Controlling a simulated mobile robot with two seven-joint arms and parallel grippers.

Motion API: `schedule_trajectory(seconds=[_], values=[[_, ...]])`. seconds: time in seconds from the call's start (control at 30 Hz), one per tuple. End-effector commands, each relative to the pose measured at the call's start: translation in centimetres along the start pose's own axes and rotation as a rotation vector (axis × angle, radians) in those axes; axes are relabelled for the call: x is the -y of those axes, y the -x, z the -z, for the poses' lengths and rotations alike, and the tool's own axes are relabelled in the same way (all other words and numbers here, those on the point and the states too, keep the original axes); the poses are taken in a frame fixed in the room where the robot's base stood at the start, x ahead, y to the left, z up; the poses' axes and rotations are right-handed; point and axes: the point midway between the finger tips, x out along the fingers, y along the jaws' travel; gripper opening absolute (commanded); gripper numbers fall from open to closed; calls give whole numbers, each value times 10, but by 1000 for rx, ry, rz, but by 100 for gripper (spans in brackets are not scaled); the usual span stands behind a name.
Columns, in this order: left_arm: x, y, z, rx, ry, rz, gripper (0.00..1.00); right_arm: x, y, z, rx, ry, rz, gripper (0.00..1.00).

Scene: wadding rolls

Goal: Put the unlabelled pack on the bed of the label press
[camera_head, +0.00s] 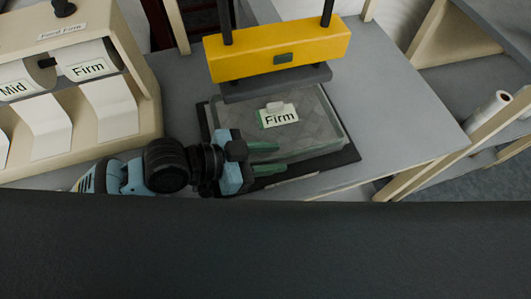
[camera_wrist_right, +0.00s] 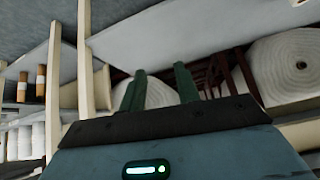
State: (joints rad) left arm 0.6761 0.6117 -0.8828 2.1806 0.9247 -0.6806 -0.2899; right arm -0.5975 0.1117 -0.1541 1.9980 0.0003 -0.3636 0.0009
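A clear, greyish pack (camera_head: 315,132) lies flat on the dark bed (camera_head: 352,155) of the label press (camera_head: 277,49). A white card reading "Firm" (camera_head: 279,117) shows on top of the pack. The yellow press head is raised above the pack's far edge. My left gripper (camera_head: 268,157) is at the pack's near left side, its green fingers apart; whether they touch the pack I cannot tell. My right gripper (camera_wrist_right: 160,88) is open and empty in the right wrist view. It is outside the head view.
A wooden label dispenser (camera_head: 135,65) with "Mid" and "Firm" rolls stands left of the press. The grey table (camera_head: 400,110) is clear right of the press. A white roll (camera_head: 492,108) lies on a shelf at right. The right wrist view shows a large wadding roll (camera_wrist_right: 285,70).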

Motion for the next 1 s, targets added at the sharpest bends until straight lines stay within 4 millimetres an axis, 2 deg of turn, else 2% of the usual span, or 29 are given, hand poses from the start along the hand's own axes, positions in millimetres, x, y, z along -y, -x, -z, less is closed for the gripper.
schedule_trajectory(seconds=[0.23,0.37,0.8,1.0], values=[[0,2,4,0,-2,1,32,1,3,-4,10,-1,1,32],[1,13,2,3,0,2,32,1,3,-8,16,-2,1,32],[0,82,0,5,1,0,32,1,-4,-13,21,-4,2,32],[0,106,0,4,1,0,32,1,-8,-14,19,-5,2,32]])
